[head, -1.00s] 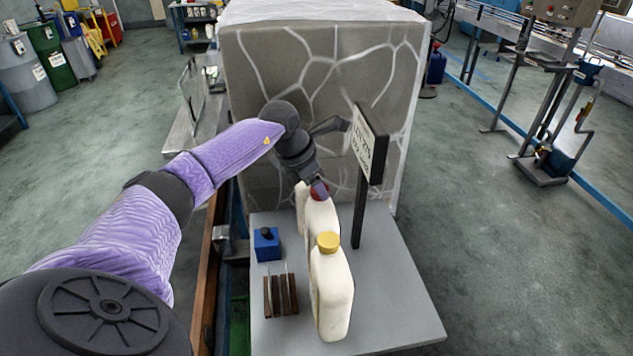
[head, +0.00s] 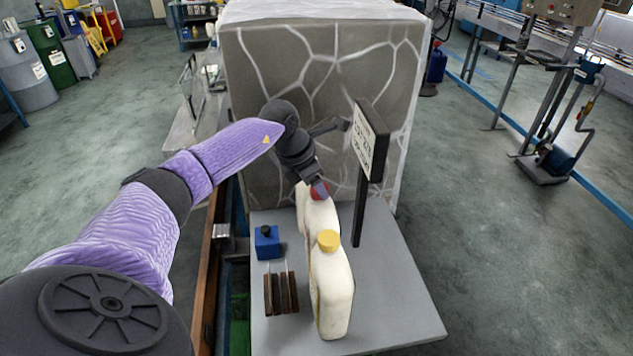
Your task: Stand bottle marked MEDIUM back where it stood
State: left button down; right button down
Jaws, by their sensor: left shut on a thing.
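My left gripper (head: 319,190) comes down from above and is shut on the red cap. The held bottle looks upright, and its base is hidden by the yellow-capped bottle, so I cannot tell whether it touches the table. My right gripper is not in view.
A sign on a dark post (head: 369,145) stands close to the right of the bottles. A blue box (head: 267,243) and a dark brown rack (head: 281,293) lie to the left. A large grey stone-patterned block (head: 330,70) rises behind. The table's right side is clear.

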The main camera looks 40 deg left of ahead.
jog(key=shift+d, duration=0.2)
pick_arm(q)
jog(key=shift+c, duration=0.3)
grip_release()
jog(key=shift+o, duration=0.3)
jog(key=shift+r, duration=0.1)
jog(key=shift+r+p, duration=0.7)
notch_tip(320, 180, up, 2)
jog(key=shift+r+p, duration=0.1)
jog(key=shift+p, duration=0.75)
jog(key=shift+r+p, duration=1.35)
jog(key=shift+r, duration=0.3)
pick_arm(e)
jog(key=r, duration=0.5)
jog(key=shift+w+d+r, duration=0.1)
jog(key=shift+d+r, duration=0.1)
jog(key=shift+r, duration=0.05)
pick_arm(q)
jog(key=shift+f, duration=0.1)
